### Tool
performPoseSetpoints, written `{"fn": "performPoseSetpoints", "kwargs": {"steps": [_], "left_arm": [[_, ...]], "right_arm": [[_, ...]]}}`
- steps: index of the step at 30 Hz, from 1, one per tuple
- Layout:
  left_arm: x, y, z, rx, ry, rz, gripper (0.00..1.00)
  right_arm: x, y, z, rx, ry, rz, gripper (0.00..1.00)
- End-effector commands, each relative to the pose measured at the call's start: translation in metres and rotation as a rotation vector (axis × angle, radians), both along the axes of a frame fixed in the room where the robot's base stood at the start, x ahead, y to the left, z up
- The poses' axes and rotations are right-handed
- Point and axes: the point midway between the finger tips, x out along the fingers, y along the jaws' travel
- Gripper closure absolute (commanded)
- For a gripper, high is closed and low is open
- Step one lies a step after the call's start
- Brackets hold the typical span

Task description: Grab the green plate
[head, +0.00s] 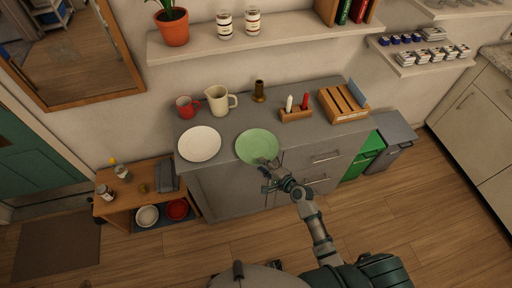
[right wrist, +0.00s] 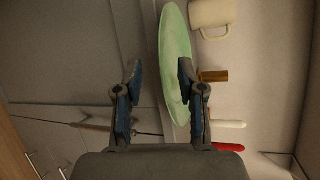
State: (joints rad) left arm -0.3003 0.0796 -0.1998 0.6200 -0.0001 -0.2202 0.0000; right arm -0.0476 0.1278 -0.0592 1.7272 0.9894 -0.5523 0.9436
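The green plate (head: 258,145) lies on the grey counter near its front edge, right of a white plate (head: 199,143). My right gripper (head: 268,171) is at the plate's near rim, at the counter's front edge. In the right wrist view the plate (right wrist: 174,50) shows nearly edge-on, and the right gripper (right wrist: 160,72) is open. One finger overlaps the plate's face; the other is apart from it, on the counter-front side. The plate's near rim shows between the fingers; whether a finger touches it I cannot tell.
Behind the plates stand a red mug (head: 187,107), a cream pitcher (head: 219,100) and a brown cylinder (head: 259,91). A wooden holder (head: 296,115) with a white and a red item and a wooden rack (head: 341,104) stand to the right. The floor in front is clear.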

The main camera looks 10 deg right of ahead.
Motion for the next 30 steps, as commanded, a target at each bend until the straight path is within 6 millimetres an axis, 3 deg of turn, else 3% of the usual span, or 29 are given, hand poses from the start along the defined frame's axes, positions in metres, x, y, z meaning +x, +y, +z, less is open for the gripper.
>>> {"fn": "performPoseSetpoints", "kwargs": {"steps": [10,19,24,30], "left_arm": [[0.000,0.002,0.001,0.002,0.000,-0.001,0.60],[0.000,-0.001,0.001,-0.001,-0.001,0.000,0.60],[0.000,-0.001,0.001,-0.001,-0.001,0.000,0.60],[0.000,-0.001,0.001,-0.001,-0.001,0.000,0.60]], "right_arm": [[0.038,0.027,-0.009,0.000,0.000,0.000,0.61],[0.041,0.030,-0.010,-0.001,0.000,-0.001,0.61],[0.041,0.030,-0.010,-0.002,0.001,0.000,1.00],[0.042,0.030,-0.010,-0.001,0.000,-0.001,1.00]]}}
